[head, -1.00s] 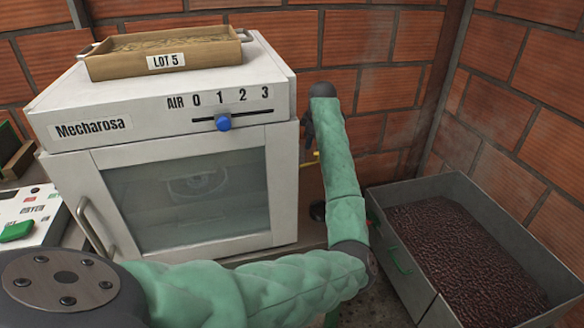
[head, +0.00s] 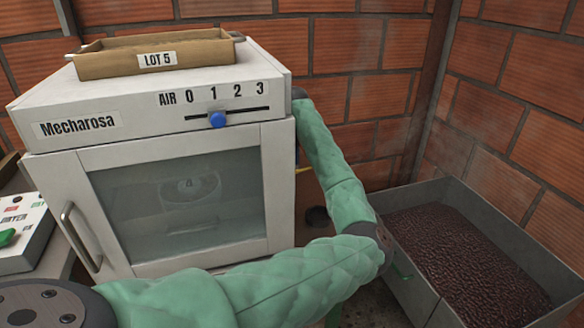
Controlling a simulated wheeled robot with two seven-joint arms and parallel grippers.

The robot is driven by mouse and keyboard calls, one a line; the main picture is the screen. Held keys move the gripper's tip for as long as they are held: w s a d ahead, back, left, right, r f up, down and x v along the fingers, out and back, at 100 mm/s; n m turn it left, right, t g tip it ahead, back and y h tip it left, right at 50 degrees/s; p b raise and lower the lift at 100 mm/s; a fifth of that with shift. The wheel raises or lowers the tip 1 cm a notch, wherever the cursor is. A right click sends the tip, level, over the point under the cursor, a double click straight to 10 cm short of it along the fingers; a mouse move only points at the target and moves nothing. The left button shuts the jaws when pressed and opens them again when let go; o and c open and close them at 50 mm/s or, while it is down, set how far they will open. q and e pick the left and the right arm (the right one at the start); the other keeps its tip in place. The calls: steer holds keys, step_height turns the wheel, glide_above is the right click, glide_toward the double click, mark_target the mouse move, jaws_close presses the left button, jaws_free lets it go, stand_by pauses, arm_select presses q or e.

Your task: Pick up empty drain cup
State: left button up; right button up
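I cannot make out a drain cup for certain in the head view. A small dark rounded object (head: 318,216) sits low beside the right side of the white oven, partly behind my arm; I cannot tell whether it is the cup. My green-sleeved arm comes in from the lower left, bends at the right and reaches up and back behind the oven's right side. Its gripper is hidden behind the oven. My other gripper is not in view.
The white Mecharosa oven (head: 75,165) has a blue slider (head: 218,120) and a LOT 5 tray (head: 105,66) on top. A grey bin (head: 458,190) of dark beans stands at right. A control box (head: 28,245) is at left. A brick wall (head: 350,60) closes the back.

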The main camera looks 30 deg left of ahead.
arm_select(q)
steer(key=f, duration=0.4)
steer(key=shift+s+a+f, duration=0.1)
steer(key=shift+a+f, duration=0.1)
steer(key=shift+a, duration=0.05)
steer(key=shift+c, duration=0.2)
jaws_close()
